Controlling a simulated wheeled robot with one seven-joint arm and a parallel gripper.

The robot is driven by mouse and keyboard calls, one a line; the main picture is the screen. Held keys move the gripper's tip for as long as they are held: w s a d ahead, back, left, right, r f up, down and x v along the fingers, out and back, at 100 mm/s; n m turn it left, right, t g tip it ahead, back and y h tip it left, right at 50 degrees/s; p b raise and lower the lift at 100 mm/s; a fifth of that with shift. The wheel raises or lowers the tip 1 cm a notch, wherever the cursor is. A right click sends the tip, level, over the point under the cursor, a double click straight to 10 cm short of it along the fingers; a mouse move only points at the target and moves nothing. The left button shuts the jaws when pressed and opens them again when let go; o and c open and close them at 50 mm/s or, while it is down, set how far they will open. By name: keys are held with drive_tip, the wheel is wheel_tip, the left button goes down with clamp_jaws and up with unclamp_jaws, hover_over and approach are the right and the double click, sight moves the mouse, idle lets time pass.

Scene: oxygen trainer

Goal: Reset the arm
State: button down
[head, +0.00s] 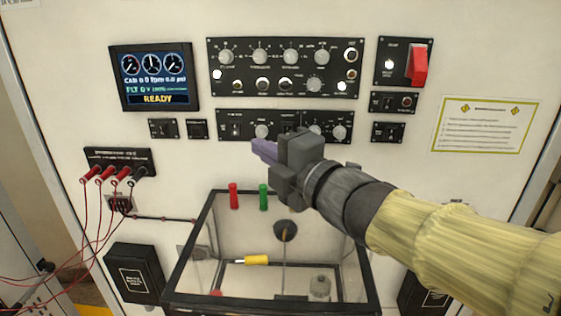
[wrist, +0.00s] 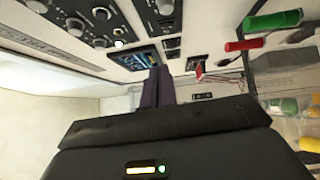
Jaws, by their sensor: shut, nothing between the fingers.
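My gripper (head: 264,150) is in the middle of the head view, in front of the panel's lower control strip. Its purple fingers are closed together with nothing between them, pointing left. My arm reaches in from the right edge. In the wrist view the shut fingers (wrist: 158,87) point up the picture, towards the display on the panel. Part of the lower control strip (head: 235,126) is hidden behind my gripper.
A clear, black-edged box (head: 376,290) stands below my gripper, with a red handle (head: 234,196) and a green handle (head: 264,197) at its top edge. A yellow-handled item (head: 256,260) is in it. Red cables (head: 84,215) hang at left. A red switch (head: 417,64) sticks out upper right.

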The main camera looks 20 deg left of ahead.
drive_tip(key=shift+s+d+r, duration=0.15)
drive_tip(key=shift+s+d, duration=0.8)
drive_tip(key=shift+s, duration=0.05)
wheel_tip(320, 180, up, 10)
drive_tip(key=p, duration=0.9)
drive_tip(key=shift+w+p, duration=0.15)
drive_tip(key=shift+p, duration=0.25)
